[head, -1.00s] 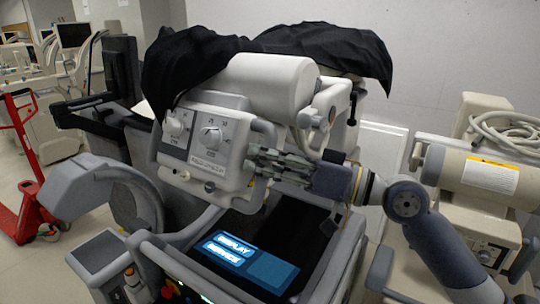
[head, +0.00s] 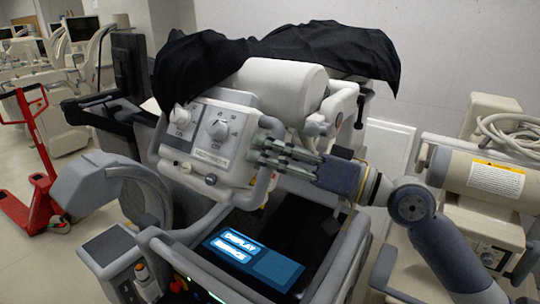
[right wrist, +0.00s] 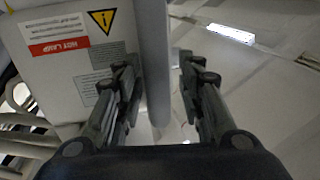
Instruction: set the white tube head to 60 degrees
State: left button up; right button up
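The white tube head (head: 212,135) has a control face with two knobs and grey side handles. It shows in the middle of the head view, joined to a white cylinder (head: 285,88). My right gripper (head: 262,150) is at its right-hand handle (head: 266,185), coming from the right. In the right wrist view, the fingers (right wrist: 158,85) are spread apart. The grey handle bar (right wrist: 156,65) runs between them, with a visible gap on the right. The housing side with warning labels (right wrist: 70,40) is at left. My left gripper is not in view.
Black covers (head: 330,50) drape over the top of the cart. A lit display (head: 253,258) lies below the tube head. Another beige cart (head: 490,180) stands close at the right, behind my right arm. A red pallet jack (head: 35,195) stands on the floor at left.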

jog(key=shift+f, duration=0.15)
jog(key=shift+s+d, duration=0.1)
jog(key=shift+s+d+f, duration=0.1)
jog(key=shift+d, duration=0.2)
jog(key=v, duration=1.1)
jog(key=shift+d, duration=0.1)
